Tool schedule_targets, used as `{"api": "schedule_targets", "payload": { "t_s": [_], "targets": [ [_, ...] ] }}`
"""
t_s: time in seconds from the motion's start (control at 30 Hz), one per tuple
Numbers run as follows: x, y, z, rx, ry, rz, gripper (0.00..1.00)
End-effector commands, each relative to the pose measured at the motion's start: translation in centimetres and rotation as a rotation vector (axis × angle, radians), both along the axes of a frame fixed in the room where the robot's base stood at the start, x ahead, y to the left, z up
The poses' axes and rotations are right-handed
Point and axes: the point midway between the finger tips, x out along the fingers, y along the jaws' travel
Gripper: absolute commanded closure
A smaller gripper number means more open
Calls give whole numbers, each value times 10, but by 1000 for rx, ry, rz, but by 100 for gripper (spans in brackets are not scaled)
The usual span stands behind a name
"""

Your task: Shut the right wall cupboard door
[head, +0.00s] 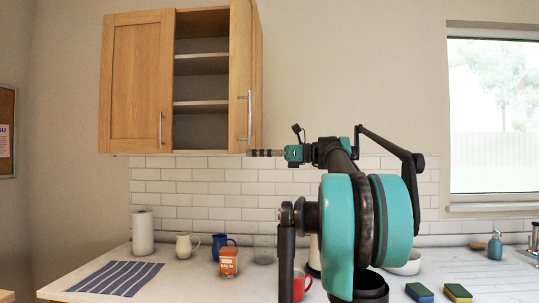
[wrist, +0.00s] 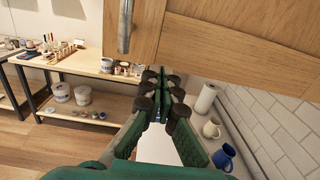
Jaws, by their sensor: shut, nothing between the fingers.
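The right cupboard door (head: 240,80) is wooden and stands open, swung out from the wall cupboard (head: 206,9), so the shelves show. Its metal handle (head: 249,117) is near its free edge. In the wrist view the door (wrist: 230,40) spans the top, with its handle (wrist: 125,25) at upper left. The left door (head: 136,85) is closed. My gripper (head: 252,153) is shut and empty, at the level of the right door's lower edge, below the handle. In the wrist view my gripper (wrist: 164,75) overlaps that lower edge; I cannot tell whether it touches.
The counter below holds a paper roll (head: 143,232), a cream jug (head: 187,246), a blue jug (head: 222,244), an orange box (head: 228,262) and a red mug (head: 299,285). A tiled wall (head: 200,187) lies behind. A workbench (wrist: 90,65) stands beyond in the wrist view.

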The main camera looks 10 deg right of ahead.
Motion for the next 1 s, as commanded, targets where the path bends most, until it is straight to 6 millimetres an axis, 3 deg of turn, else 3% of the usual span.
{"api": "schedule_targets", "payload": {
  "t_s": [0.2, 0.73, 1.0],
  "targets": [
    [5, 15, 0, 0, 0, 1, 100],
    [6, 21, 0, 0, 0, -14, 100],
    [15, 54, 0, 0, 0, -114, 100]
  ]
}}
